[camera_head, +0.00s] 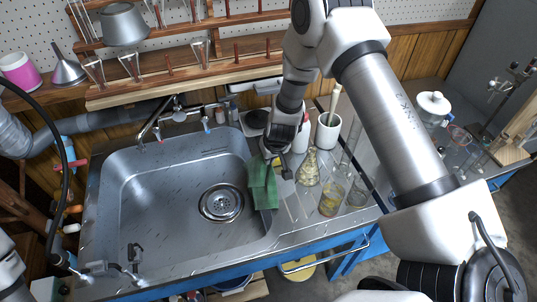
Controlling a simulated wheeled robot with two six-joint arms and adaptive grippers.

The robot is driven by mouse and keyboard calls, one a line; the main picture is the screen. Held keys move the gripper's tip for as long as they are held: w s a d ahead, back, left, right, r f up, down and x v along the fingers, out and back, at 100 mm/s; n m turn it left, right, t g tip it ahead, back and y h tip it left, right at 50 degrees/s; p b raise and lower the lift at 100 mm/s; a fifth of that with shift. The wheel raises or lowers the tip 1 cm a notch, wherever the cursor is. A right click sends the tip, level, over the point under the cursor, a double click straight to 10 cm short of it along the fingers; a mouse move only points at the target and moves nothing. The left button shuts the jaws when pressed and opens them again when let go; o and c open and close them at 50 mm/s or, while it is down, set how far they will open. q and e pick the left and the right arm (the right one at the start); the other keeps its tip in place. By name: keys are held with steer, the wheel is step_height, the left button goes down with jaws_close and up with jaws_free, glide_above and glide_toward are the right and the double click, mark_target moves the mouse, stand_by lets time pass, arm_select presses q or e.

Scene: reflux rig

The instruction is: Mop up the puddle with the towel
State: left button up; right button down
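The green towel (263,186) hangs over the right rim of the steel sink (135,205), partly inside the basin. My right gripper (279,169) is just above and beside the towel's upper end, pointing down with its fingers apart. I cannot tell whether it touches the towel. My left gripper (131,262) is over the sink's front left corner, with its fingers apart and empty. I cannot make out a puddle clearly; the counter right of the towel has faint, clear outlines that could be liquid or glassware.
A conical flask (308,170), a beaker with yellowish contents (331,200) and another beaker (358,194) stand close right of the towel. A white container (327,132) stands behind them. The faucet (178,112) rises behind the sink. The basin is mostly clear.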

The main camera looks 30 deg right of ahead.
step_height(320, 180, down, 6)
steer(key=b, duration=0.4)
steer(key=shift+r, duration=0.25)
steer(key=shift+r, duration=0.1)
steer(key=shift+c, duration=1.6)
jaws_free()
